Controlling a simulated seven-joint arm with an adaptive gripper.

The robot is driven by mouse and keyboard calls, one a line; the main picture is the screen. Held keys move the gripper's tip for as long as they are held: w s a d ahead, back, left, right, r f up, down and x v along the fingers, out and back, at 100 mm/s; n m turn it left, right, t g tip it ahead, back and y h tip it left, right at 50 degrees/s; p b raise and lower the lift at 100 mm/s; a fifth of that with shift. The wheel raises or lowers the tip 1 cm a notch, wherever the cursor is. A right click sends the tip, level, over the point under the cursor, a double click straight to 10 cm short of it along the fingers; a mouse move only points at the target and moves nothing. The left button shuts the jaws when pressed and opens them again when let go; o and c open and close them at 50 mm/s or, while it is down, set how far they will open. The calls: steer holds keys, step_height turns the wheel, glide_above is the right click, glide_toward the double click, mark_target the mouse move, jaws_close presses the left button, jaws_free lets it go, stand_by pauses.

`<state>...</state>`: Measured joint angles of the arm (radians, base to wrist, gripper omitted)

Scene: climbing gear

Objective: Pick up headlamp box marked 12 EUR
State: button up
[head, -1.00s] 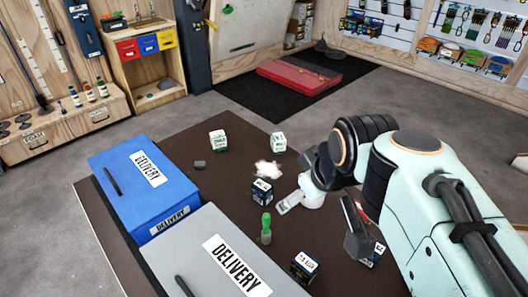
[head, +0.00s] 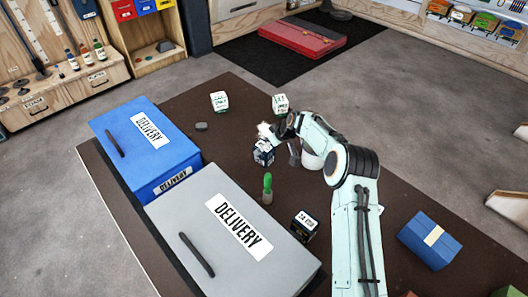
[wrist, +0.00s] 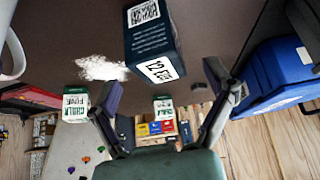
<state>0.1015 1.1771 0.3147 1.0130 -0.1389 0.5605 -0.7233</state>
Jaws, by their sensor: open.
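The headlamp box marked 12 EUR (wrist: 152,38) is dark navy, with a white price label and a printed code label. It stands on the dark mat and also shows in the head view (head: 263,156), partly covered by my gripper (head: 277,138). In the wrist view my gripper (wrist: 163,80) is open, its two fingers spread wide and empty. The box appears beyond the fingertips, between them in the picture; I see no contact. A second dark box with a price label (head: 304,226) stands nearer the front in the head view, its number too small to read surely.
White powder (head: 264,130) lies close to the box. Two white-green chalk boxes (head: 219,102) (head: 281,104) stand behind. A green-topped bottle (head: 267,188) stands in front. Blue (head: 112,124) and grey (head: 190,211) delivery bins are at left; a blue box (head: 430,238) is at right.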

steer(key=shift+x, duration=2.75)
steer(key=c, duration=1.4)
